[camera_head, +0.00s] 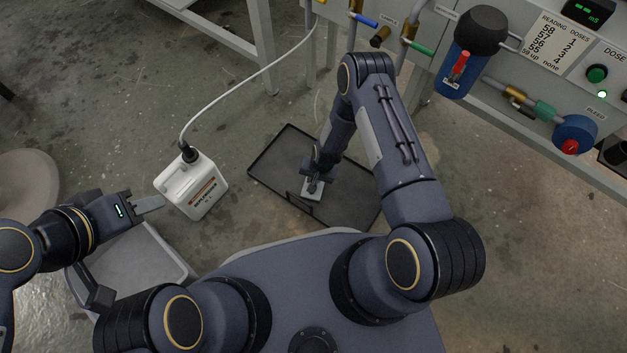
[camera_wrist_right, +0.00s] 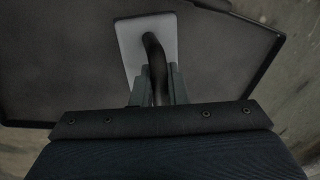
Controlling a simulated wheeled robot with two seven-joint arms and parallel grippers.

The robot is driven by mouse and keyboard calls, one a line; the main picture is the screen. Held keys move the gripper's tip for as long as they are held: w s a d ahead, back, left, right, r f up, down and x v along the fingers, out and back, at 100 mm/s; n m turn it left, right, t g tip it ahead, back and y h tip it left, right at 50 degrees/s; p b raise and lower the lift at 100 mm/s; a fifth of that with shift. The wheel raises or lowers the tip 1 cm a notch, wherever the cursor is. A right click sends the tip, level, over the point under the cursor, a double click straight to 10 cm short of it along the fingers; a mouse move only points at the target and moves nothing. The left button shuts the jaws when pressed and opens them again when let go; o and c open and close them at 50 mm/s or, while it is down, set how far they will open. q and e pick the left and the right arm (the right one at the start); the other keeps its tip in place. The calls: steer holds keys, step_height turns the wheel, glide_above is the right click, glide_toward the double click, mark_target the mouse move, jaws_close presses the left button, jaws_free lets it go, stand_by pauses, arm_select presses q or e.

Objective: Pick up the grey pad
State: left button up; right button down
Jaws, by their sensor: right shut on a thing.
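The grey pad (camera_head: 315,189) is a small light rectangle with a dark curved handle, in the black tray (camera_head: 268,160) on the floor. In the right wrist view the pad (camera_wrist_right: 133,45) lies flat-on below the fingers, and its black handle (camera_wrist_right: 155,55) stands up between them. My right gripper (camera_head: 313,180) reaches down over the tray and is shut on that handle; its fingers also show in the right wrist view (camera_wrist_right: 158,90). I cannot tell whether the pad touches the tray floor. My left gripper (camera_head: 148,203) is beside the white jug, its jaw state unclear.
A white jug (camera_head: 205,200) with a black cap and hose stands left of the tray. A pale bin (camera_head: 140,262) is below my left gripper. The machine panel (camera_head: 545,60) with valves and a blue pump (camera_head: 462,62) fills the upper right.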

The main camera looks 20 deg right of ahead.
step_height(320, 180, up, 14)
steer(key=p, duration=0.4)
steer(key=shift+r+p, duration=0.25)
steer(key=shift+p, duration=0.05)
